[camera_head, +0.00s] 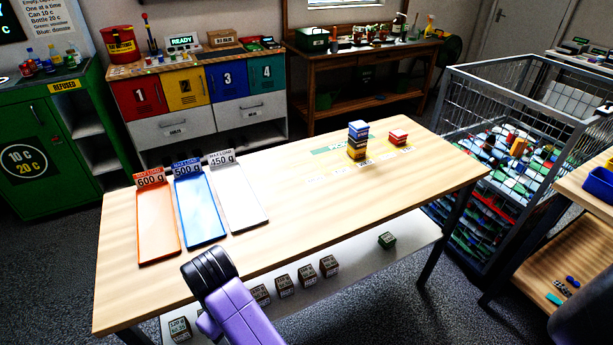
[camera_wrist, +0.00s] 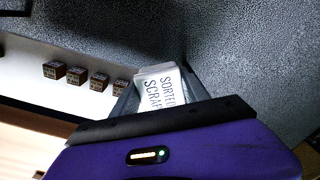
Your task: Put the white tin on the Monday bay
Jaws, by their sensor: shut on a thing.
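A white, box-like thing lettered "SORTED SCRAP" (camera_wrist: 162,86) shows just beyond the dark edge of my gripper (camera_wrist: 160,95) in the wrist view. It sits between the grey fingers, and my gripper is shut on it; I take it as the white tin. Its lower part is hidden by my purple wrist. In the head view my purple arm reaches up from the bottom, and the fingers and tin cannot be made out. No bay marked Monday can be read in either view.
The wooden table (camera_head: 330,215) carries orange (camera_head: 157,225), blue (camera_head: 200,210) and white (camera_head: 237,192) trays marked with weights. Stacked blocks (camera_head: 358,140) and a red stack (camera_head: 398,137) stand at its right. Small dark boxes (camera_head: 284,286) line the lower shelf. A wire cage (camera_head: 490,110) stands right.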

